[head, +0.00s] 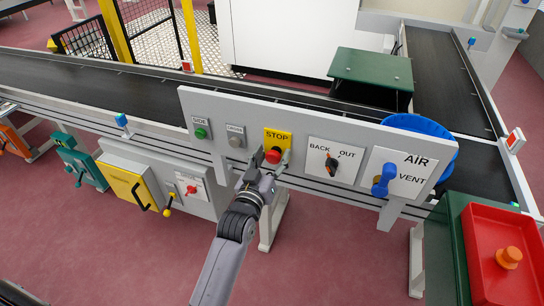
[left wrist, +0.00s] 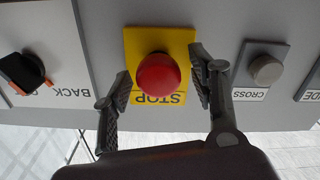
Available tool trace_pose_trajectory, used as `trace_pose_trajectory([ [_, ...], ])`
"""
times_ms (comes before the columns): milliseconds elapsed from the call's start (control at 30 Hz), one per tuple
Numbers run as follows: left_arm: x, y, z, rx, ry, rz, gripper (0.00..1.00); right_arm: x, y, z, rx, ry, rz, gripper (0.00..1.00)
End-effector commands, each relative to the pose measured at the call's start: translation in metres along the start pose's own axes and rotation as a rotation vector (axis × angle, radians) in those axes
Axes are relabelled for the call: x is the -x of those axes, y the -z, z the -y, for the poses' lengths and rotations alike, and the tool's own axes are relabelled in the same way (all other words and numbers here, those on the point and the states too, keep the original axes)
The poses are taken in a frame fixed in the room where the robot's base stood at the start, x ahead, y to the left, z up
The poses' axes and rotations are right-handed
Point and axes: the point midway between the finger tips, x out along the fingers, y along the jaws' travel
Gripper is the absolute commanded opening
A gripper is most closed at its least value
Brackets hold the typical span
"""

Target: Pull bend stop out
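The red stop button (head: 273,156) sits on a yellow plate (head: 277,138) marked STOP, on the grey control panel (head: 300,125). In the left wrist view the round red button (left wrist: 158,74) fills the middle of the yellow plate (left wrist: 137,39). My left gripper (head: 270,160) is at the button. In the left wrist view my left gripper (left wrist: 160,90) has one finger on each side of the button, with gaps showing, so it is open around it. Whether the fingertips reach level with the button is hard to tell. My right gripper is not seen.
Beside the stop button are a grey CROSS button (head: 236,141), a green SIDE button (head: 201,132), a BACK/OUT switch (head: 331,163) and a blue AIR/VENT handle (head: 384,180). A conveyor (head: 150,92) runs behind the panel. A red tray (head: 480,250) stands at the right.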

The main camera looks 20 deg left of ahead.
Motion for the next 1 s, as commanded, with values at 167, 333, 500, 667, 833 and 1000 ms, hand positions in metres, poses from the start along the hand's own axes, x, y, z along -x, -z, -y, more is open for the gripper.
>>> trace_pose_trajectory([
  [167, 0.0003, -0.0001, -0.0001, 0.000, 0.000, 0.000, 0.42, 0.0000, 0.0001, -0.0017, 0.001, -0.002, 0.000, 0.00],
  [333, 0.0004, -0.0001, -0.0001, 0.000, 0.000, 0.000, 0.30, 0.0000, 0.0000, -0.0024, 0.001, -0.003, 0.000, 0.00],
  [500, 0.0004, -0.0001, -0.0001, 0.000, 0.000, 0.000, 0.19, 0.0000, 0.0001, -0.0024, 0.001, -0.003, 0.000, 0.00],
  [667, 0.0004, -0.0002, -0.0001, 0.000, 0.000, 0.000, 0.09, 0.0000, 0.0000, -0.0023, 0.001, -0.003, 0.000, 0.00],
  [833, 0.0004, -0.0002, 0.0000, 0.000, 0.000, 0.000, 0.00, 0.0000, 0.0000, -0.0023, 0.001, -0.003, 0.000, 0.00],
  [1000, 0.0004, -0.0002, 0.0000, 0.000, 0.000, 0.000, 0.00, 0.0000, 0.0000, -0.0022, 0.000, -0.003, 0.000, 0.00],
])
